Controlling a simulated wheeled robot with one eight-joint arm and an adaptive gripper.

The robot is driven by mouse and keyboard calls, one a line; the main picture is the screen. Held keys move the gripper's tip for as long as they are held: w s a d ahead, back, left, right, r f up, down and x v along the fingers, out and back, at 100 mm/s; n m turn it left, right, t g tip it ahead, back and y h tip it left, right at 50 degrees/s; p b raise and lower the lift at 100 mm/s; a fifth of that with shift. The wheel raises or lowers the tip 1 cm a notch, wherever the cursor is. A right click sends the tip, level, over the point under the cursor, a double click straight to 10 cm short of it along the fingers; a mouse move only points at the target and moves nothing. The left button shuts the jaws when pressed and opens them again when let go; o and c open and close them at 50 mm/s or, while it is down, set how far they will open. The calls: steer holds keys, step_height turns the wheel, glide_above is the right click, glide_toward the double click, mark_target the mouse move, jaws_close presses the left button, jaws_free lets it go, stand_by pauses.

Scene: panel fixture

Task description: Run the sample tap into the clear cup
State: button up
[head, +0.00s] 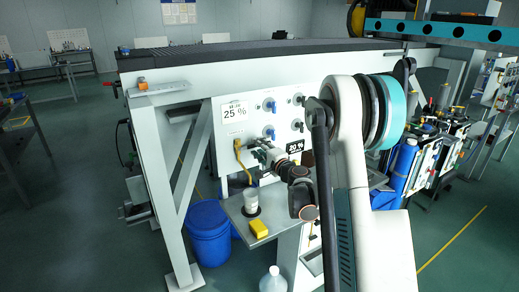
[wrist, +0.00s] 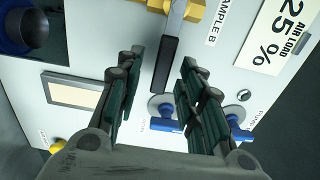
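The sample tap has a yellow body (wrist: 188,8) and a dark, flat lever (wrist: 165,65), beside the label "SAMPLE B" in the wrist view. In the head view, yellow tap parts (head: 238,148) show on the panel just left of my gripper (head: 257,153). My gripper, also in the wrist view (wrist: 162,62), is open. Its two fingers are on either side of the lever in the picture, with gaps showing; depth and contact are unclear. The clear cup (head: 251,201) stands upright on the shelf below the tap. Whether it holds liquid is unclear.
The panel (head: 228,128) carries several blue-handled valves (head: 269,107) and a "25 %" sign (head: 234,111); one blue valve (wrist: 165,118) shows near my fingers. A blue bucket (head: 208,235) stands below.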

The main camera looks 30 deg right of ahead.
steer(key=s, duration=1.2)
steer(key=shift+d, duration=0.2)
steer(key=shift+a, duration=0.1)
